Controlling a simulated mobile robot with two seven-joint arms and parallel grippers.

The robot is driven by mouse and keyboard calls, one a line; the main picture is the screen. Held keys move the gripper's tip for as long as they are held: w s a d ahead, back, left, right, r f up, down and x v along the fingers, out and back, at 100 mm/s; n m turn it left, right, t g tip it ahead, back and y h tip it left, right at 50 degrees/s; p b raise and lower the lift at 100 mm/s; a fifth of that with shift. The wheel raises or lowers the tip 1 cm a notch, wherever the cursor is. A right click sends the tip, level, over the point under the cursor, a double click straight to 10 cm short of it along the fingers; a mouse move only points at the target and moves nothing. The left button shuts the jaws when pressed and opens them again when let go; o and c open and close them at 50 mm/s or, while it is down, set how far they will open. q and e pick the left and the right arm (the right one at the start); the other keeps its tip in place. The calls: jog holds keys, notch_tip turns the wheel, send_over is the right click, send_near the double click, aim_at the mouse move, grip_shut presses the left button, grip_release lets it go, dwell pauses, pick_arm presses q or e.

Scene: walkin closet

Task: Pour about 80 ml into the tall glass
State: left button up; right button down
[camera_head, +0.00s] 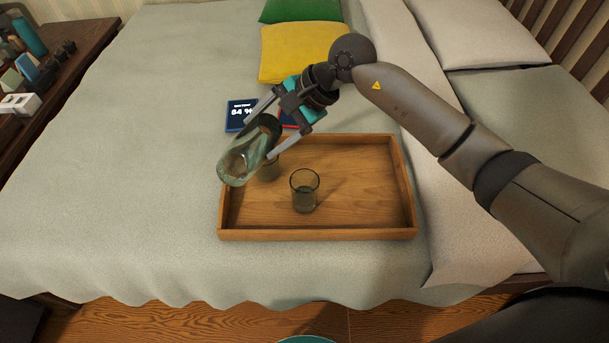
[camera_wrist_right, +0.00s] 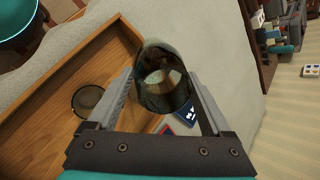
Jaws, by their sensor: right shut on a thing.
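My right gripper (camera_head: 255,146) is shut on a greenish clear glass vessel (camera_head: 237,168) and holds it strongly tilted above the left part of the wooden tray (camera_head: 345,235). The vessel (camera_wrist_right: 163,80) shows between the two fingers in the right wrist view. A small clear glass (camera_head: 304,192) stands upright on the tray, apart from the vessel, with something darker low inside it. I cannot tell which glass is the tall one, or whether liquid is flowing. My left gripper is not in view.
Yellow (camera_head: 300,52) and green pillows lie farther back. A cluttered wooden stand (camera_head: 75,40) is at the left. The tray's right half is clear.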

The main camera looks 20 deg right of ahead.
aim_at(251, 123)
jog(key=shift+w+a+r+g+h+p, duration=0.3)
jog(key=shift+w+a+r+h+p, duration=0.1)
jog(key=shift+r+h+p, duration=0.3)
jog(key=shift+w+a+r+g+h+p, duration=0.2)
jog(key=shift+w+a+g+h+p, duration=0.25)
jog(key=shift+h+p, duration=0.3)
jog(key=shift+w+a+g+h, duration=0.1)
jog(key=shift+a+g+h, duration=0.2)
jog(key=shift+h, duration=0.15)
jog(key=shift+w+a+h, duration=0.2)
jog(key=shift+h, duration=0.3)
jog(key=shift+w+a+f+m+g+h+b, duration=0.2)
jog(key=shift+f+m+g+h+b, duration=0.1)
jog(key=shift+g+h+b, duration=0.2)
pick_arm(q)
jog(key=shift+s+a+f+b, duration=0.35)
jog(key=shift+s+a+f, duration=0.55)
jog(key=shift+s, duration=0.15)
pick_arm(e)
jog(key=shift+w+a+h, duration=0.1)
jog(key=shift+w+h, duration=0.05)
jog(key=shift+h, duration=0.25)
